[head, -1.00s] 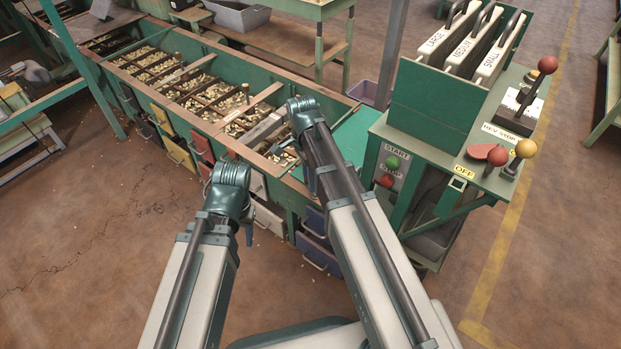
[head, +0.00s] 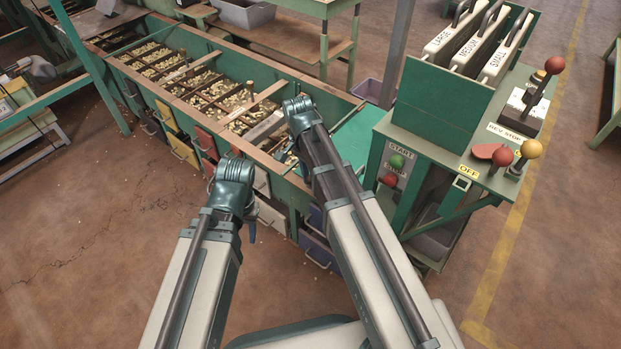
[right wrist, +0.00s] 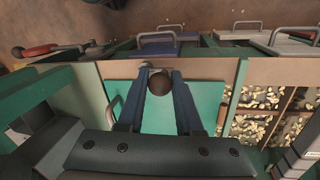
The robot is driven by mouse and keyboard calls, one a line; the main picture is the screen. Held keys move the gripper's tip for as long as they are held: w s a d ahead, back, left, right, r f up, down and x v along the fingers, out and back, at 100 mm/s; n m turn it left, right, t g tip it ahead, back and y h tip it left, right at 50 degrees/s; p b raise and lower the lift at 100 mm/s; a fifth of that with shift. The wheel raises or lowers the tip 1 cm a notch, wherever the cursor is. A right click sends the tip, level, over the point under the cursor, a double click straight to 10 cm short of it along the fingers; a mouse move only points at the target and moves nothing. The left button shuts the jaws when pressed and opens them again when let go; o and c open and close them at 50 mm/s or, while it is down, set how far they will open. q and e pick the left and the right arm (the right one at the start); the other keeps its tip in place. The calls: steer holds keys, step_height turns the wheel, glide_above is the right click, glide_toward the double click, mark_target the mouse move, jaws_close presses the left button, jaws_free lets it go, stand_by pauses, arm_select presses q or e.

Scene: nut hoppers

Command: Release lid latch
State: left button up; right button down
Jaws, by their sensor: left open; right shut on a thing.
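A dark round latch knob (right wrist: 159,83) sits between the two fingers of my right gripper (right wrist: 152,82) in the right wrist view, and the fingers are shut on it. A pale metal piece shows just behind the knob. The flat green lid (right wrist: 150,118) lies under the fingers, beside the wooden rim; it also shows in the head view (head: 352,138). In the head view the tip of my right gripper is hidden by its own arm. My left gripper (head: 251,233) hangs open and empty in front of the hopper's drawers, apart from the lid.
The hopper bench (head: 200,84) holds several compartments of nuts, with drawers (head: 268,218) below. A green control stand (head: 424,152) with START and STOP buttons, ball-topped levers and labelled plates stands at right. The floor at left front is clear.

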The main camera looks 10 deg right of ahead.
steer(key=c, duration=0.6)
jaws_free()
steer(key=shift+r, duration=0.15)
steer(key=r+p, duration=0.4)
steer(key=w+a+r+p, duration=0.1)
steer(key=r+p, duration=0.4)
steer(key=w+r+p, duration=0.1)
steer(key=r+p, duration=0.3)
steer(key=shift+w+a+r+p, duration=0.15)
steer(key=shift+p, duration=0.15)
steer(key=s+a+r+n+p, duration=0.2)
steer(key=s+r+n+p, duration=0.3)
steer(key=r+p, duration=0.1)
steer(key=s+a+r+n+t+p, duration=0.1)
steer(key=s+a+r+n+p, duration=0.1)
steer(key=s+r+n+p, duration=0.3)
steer(key=s+a+r+n+p, duration=0.3)
steer(key=s+r+n+p, duration=0.2)
steer(key=r+p, duration=0.3)
steer(key=shift+s+r+n+t+p, duration=0.2)
steer(key=shift+n+t+p, duration=0.2)
steer(key=shift+n, duration=0.2)
